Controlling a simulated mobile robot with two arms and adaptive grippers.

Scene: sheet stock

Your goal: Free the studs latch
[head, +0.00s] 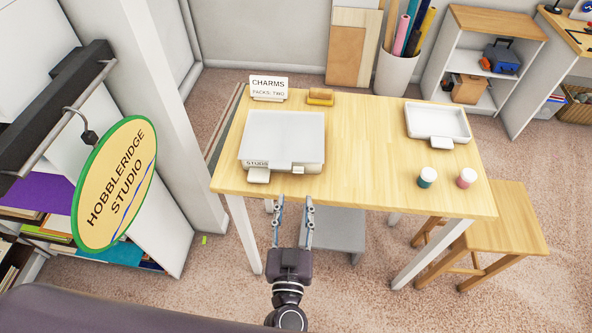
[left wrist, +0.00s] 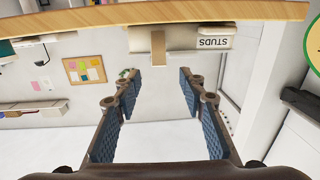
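A flat white box (head: 282,130) lies on the left part of the wooden table. Its front carries a STUDS label (head: 257,163), which also shows upside down in the left wrist view (left wrist: 213,43). Right of the label a small tab (head: 298,169), apparently the latch, sits on the front; it looks tan in the left wrist view (left wrist: 158,48). My left gripper (head: 294,201) is open and empty, in front of the table's near edge and apart from the box. Its fingers (left wrist: 157,80) show wide apart in the left wrist view. My right gripper is not in view.
A CHARMS card (head: 268,87) and a yellow-brown block (head: 320,97) stand behind the box. A white tray (head: 437,120) and two small jars, teal (head: 427,177) and pink (head: 466,177), are at right. The table (head: 365,150) is clear between. A hanging sign (head: 115,185) is at left.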

